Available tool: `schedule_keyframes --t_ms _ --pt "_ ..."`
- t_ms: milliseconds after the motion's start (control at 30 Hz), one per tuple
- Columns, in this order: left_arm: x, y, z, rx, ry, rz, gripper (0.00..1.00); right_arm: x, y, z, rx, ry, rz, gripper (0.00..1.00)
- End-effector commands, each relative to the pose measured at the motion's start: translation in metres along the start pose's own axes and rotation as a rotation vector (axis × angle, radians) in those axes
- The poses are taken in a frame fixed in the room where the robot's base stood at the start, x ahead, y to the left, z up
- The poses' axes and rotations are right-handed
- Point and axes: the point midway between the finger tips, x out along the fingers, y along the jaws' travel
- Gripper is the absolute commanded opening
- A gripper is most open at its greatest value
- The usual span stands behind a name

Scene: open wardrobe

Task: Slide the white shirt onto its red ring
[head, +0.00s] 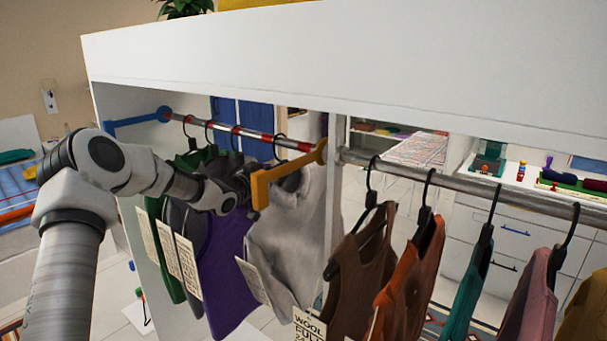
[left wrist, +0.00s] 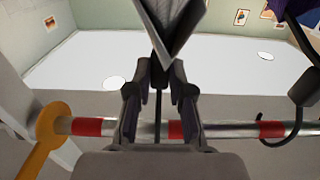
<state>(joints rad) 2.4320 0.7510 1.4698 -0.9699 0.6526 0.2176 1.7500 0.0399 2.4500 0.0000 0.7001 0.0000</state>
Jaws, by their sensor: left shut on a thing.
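My left gripper (head: 246,186) is beside the shirt's top. In the left wrist view my left gripper (left wrist: 158,95) is shut on the dark hook stem, just below the rod in the scene. The rod carries red rings; one ring (left wrist: 185,130) lies close beside the held hook, another (left wrist: 87,127) nearer the yellow bracket. Whether the hook tip rests on a ring is hidden by the fingers. My right gripper is not in view.
Purple (head: 228,245), dark grey and green garments hang close left of the white shirt. A white divider (head: 333,215) stands right of it. Brown (head: 362,265), orange, teal and pink garments hang on the plain rod (head: 460,183). A blue bracket (head: 137,121) holds the far rod end.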

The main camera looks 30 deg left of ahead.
Motion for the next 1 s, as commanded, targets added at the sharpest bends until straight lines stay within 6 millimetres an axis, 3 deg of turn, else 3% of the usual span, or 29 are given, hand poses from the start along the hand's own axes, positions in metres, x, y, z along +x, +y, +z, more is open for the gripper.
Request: schedule_keyframes --t_ms 400,433,500,833,1000 --pt "0.000 -0.034 -0.003 -0.001 0.002 -0.002 0.00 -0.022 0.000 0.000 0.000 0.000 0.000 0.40" --pt "0.000 -0.033 -0.001 -0.001 0.003 -0.001 0.31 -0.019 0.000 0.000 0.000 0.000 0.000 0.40" --pt "0.000 -0.032 -0.001 -0.001 0.002 -0.001 0.50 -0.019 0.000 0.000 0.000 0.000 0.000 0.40" --pt "-0.002 -0.032 0.001 -0.003 -0.002 -0.001 0.50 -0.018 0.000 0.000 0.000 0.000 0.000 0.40" --pt "-0.026 -0.032 -0.001 -0.009 0.003 -0.001 0.50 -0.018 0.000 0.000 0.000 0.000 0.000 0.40"
